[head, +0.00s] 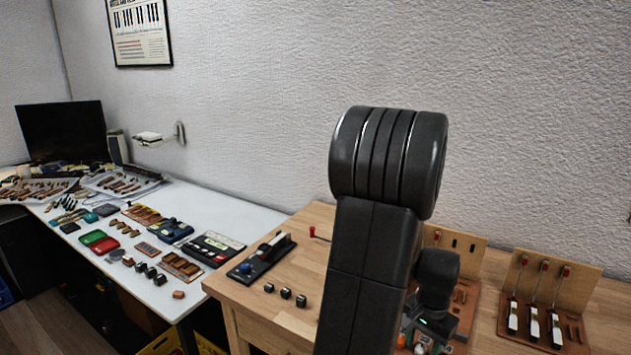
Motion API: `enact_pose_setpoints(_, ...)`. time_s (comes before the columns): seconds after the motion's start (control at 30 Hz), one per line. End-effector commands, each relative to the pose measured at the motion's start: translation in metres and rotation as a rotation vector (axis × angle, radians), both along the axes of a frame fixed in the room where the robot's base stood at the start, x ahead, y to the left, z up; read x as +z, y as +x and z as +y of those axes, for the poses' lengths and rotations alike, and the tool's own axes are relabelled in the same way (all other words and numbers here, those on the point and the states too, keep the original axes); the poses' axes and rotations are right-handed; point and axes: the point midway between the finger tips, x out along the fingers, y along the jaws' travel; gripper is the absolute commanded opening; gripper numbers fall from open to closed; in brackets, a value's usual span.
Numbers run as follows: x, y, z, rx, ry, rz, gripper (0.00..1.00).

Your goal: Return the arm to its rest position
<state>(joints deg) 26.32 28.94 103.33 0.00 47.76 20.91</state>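My dark arm (370,255) rises from the bottom of the head view to a thick ribbed joint (388,160) right of centre. A further dark part of my arm shows behind it, over the wooden bench. My gripper (432,328) seems to be at its lower end, by a small green light, mostly hidden by the arm. Its fingers cannot be made out, nor whether it holds anything.
A wooden bench (288,322) stands under the arm, with small dark blocks (285,294), a lever device (262,258) and an upright board with tools (543,300). A white table (235,215) at left is crowded with small parts. The wall is behind.

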Motion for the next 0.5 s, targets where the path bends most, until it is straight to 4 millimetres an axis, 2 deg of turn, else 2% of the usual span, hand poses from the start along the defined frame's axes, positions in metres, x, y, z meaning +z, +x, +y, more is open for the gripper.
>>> enact_pose_setpoints(0.3,0.0005,-0.0001,0.0001,-0.231,0.0,0.0,0.45)
enact_pose_setpoints(0.5,0.0003,0.0001,-0.0001,-0.31,0.0,0.0,0.45)
